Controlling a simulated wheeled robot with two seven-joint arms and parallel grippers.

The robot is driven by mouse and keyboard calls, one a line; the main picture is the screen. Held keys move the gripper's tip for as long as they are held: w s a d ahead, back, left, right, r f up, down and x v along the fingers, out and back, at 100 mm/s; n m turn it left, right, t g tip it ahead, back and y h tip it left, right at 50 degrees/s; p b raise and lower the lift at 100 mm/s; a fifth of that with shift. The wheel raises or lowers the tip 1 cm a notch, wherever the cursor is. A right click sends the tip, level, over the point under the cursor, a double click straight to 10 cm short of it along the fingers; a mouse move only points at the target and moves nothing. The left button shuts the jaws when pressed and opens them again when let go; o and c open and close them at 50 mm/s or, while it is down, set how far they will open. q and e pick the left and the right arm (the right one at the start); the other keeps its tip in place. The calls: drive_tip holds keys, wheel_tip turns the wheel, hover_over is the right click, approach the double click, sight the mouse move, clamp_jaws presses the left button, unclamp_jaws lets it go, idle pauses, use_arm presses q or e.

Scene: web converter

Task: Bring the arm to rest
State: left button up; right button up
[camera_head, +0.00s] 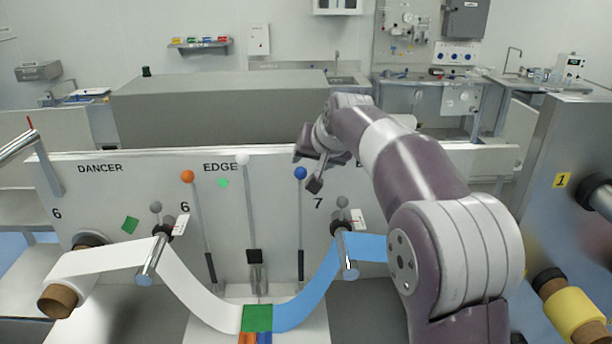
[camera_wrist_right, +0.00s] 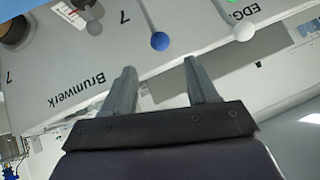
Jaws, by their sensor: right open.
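My right arm (camera_head: 415,165) comes in from the lower right of the head view and reaches up and forward, bent at the elbow. Its gripper (camera_head: 308,170) is by the upper edge of the white machine panel (camera_head: 100,200), close to the blue knob (camera_head: 300,173) in the picture. In the right wrist view the gripper (camera_wrist_right: 160,68) has its two fingers apart with nothing between them. The blue knob (camera_wrist_right: 160,41) shows beyond the fingertips, apart from them. My left gripper is in neither view.
A white web (camera_head: 185,290) and a blue web (camera_head: 310,300) sag to a green patch (camera_head: 257,318). Levers with an orange knob (camera_head: 187,176) and a white knob (camera_head: 243,160) stand left of the blue one. A grey cabinet (camera_head: 570,180) flanks the right. A long grey box (camera_head: 220,108) lies behind.

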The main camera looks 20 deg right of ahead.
drive_tip(key=shift+s+r, duration=0.35)
drive_tip(key=s+a+f+n+g+b, duration=0.15)
drive_tip(key=s+f, duration=0.25)
drive_tip(key=f, duration=0.4)
drive_tip(key=s+f+n+g, duration=0.15)
drive_tip(key=s+f, duration=0.25)
drive_tip(key=f, duration=0.5)
drive_tip(key=s+a+f+g+b, duration=0.1)
drive_tip(key=s+a+f+g, duration=0.1)
drive_tip(key=s+f, duration=0.5)
drive_tip(key=s+a+f+n+g+b, duration=0.1)
drive_tip(key=s+a+f+g, duration=0.1)
drive_tip(key=s+f, duration=0.6)
drive_tip(key=s+g, duration=0.1)
drive_tip(key=s, duration=0.4)
drive_tip(key=shift+s+a+n+b, duration=0.25)
drive_tip(key=shift+s+n+b, duration=0.05)
drive_tip(key=shift+b, duration=0.05)
